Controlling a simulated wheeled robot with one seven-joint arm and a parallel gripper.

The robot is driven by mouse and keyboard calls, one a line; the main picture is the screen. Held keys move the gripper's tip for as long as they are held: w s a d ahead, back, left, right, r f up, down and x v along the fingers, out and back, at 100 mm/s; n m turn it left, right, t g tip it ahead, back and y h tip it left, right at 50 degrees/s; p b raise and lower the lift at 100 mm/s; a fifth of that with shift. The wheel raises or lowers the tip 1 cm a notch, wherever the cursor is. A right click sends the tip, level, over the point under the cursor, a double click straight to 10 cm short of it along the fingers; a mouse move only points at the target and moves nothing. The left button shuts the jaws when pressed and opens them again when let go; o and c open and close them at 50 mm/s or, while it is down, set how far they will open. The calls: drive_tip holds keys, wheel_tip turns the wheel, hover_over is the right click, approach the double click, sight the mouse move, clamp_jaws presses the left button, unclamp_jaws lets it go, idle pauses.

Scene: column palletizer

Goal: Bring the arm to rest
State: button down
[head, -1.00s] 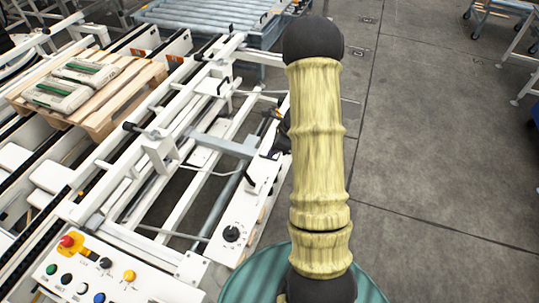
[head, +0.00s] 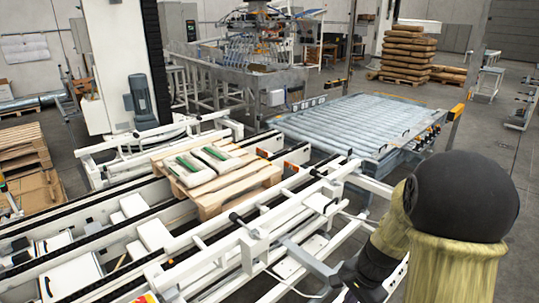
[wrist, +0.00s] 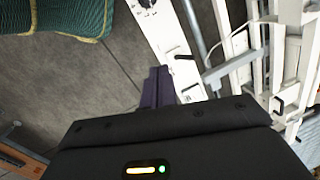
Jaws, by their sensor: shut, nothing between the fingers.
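My gripper (wrist: 158,72) shows in the wrist view as two dark fingers side by side, shut with nothing between them. It points down over bare grey floor, close beside the white conveyor frame (wrist: 182,60); I cannot tell the height. In the head view my yellowish arm with its black joint fills the lower right and hides most of the gripper.
Two bags (head: 203,165) with green marks lie on a wooden pallet (head: 215,201) on the white conveyor. A roller conveyor (head: 350,125) stands behind. Sack stacks (head: 408,50) are far back. Open floor lies at right.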

drive_tip(key=s+a+r+n+h, duration=0.1)
drive_tip(key=s+a+r+n, duration=0.1)
drive_tip(key=s+n, duration=0.2)
drive_tip(key=s+a+r+n+t+h, duration=0.1)
drive_tip(key=s+a+r+n, duration=0.1)
drive_tip(key=n, duration=0.6)
drive_tip(key=shift+s+a+r+t, duration=0.3)
drive_tip(key=shift+s+a+r, duration=0.1)
drive_tip(key=shift+s+r, duration=0.45)
drive_tip(key=shift+f, duration=0.15)
